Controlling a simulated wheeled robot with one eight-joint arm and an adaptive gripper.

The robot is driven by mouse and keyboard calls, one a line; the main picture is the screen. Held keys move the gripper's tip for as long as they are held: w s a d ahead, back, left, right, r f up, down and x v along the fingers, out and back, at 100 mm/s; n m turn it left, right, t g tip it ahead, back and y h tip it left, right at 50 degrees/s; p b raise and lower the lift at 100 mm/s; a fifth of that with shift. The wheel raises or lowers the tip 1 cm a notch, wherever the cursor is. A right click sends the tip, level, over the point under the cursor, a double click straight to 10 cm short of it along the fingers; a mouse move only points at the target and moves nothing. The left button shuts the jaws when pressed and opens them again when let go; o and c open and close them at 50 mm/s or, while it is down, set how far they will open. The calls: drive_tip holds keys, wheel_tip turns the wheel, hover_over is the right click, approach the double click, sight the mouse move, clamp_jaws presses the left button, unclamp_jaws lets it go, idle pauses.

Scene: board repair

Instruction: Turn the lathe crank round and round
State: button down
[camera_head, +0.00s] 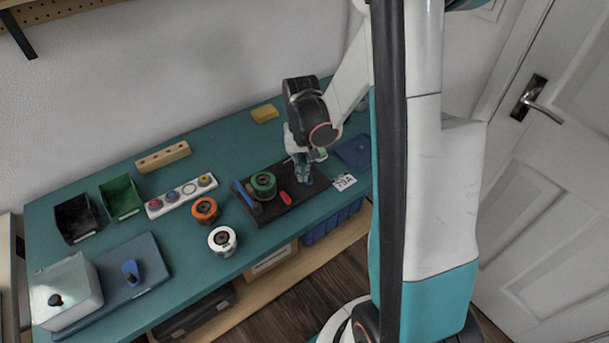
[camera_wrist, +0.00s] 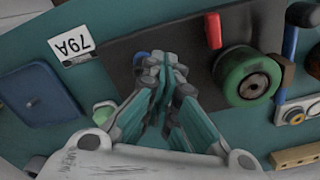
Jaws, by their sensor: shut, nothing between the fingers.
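My gripper (camera_head: 303,178) points down over the right part of a dark board (camera_head: 305,192) on the bench. Its fingers are together and empty; it also shows in the wrist view (camera_wrist: 165,62). A green wheel (camera_head: 263,184) stands on the board left of my gripper, and to the right in the wrist view (camera_wrist: 247,76). A red handle-like piece (camera_head: 286,198) lies between them, seen also in the wrist view (camera_wrist: 213,30). A blue handle (camera_head: 246,194) is at the board's left end, and in the wrist view (camera_wrist: 290,40). I cannot tell which part is the lathe crank.
An orange roll (camera_head: 204,210) and a white roll (camera_head: 222,240) stand left of the board. A strip with buttons (camera_head: 182,195) lies behind them. A blue tray (camera_head: 354,151) and a 79A card (camera_head: 344,182) lie to the right.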

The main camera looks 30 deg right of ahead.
sight(303, 187)
drive_tip(key=shift+f+b, duration=1.1)
drive_tip(key=shift+f, duration=0.5)
drive_tip(key=shift+s, duration=0.15)
drive_tip(key=shift+f, duration=0.1)
drive_tip(key=shift+s+d, duration=0.1)
